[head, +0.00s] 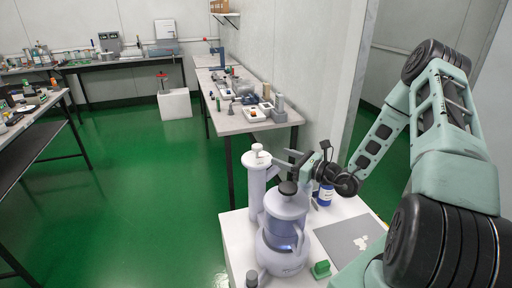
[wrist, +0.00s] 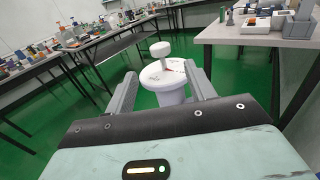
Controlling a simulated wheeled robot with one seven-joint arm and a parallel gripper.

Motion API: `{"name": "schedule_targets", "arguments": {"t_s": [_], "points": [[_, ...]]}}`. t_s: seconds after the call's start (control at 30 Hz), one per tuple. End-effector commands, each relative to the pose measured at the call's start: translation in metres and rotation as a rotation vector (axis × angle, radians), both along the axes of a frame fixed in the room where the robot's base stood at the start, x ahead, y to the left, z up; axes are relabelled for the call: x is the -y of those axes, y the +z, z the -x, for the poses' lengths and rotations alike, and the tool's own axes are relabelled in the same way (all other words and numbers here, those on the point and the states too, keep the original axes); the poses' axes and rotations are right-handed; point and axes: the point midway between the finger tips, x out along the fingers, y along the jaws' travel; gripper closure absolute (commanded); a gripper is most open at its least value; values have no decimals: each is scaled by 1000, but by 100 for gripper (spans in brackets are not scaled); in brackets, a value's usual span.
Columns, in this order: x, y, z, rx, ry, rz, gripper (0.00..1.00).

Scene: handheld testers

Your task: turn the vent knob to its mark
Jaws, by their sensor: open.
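A pale lavender device (head: 285,225) stands on the white table, with a dark knob (head: 289,188) on its main body. A tall cylinder at its left carries a pale knob (head: 257,148) on top. In the wrist view that pale knob (wrist: 160,48) stands above a round white top with a small reddish mark, beyond and between my fingertips. I cannot tell for sure which knob is the vent knob. My gripper (head: 302,166) is open at the device's upper right; in the wrist view my gripper (wrist: 161,75) has nothing between its fingers. The dark knob is not seen there.
A grey mat (head: 345,236) with pale pieces lies right of the device. A green block (head: 321,269) sits in front of it, and a blue bottle (head: 325,195) stands behind. A bench (head: 240,122) with small items is beyond.

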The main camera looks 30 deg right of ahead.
Motion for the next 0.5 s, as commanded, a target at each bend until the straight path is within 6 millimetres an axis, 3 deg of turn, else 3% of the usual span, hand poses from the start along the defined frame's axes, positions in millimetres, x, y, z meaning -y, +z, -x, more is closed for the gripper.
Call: {"name": "schedule_targets", "arguments": {"t_s": [0.3,0.5], "points": [[-25,1,-63,2,3,0,46],[-35,0,-91,1,3,1,46]]}}
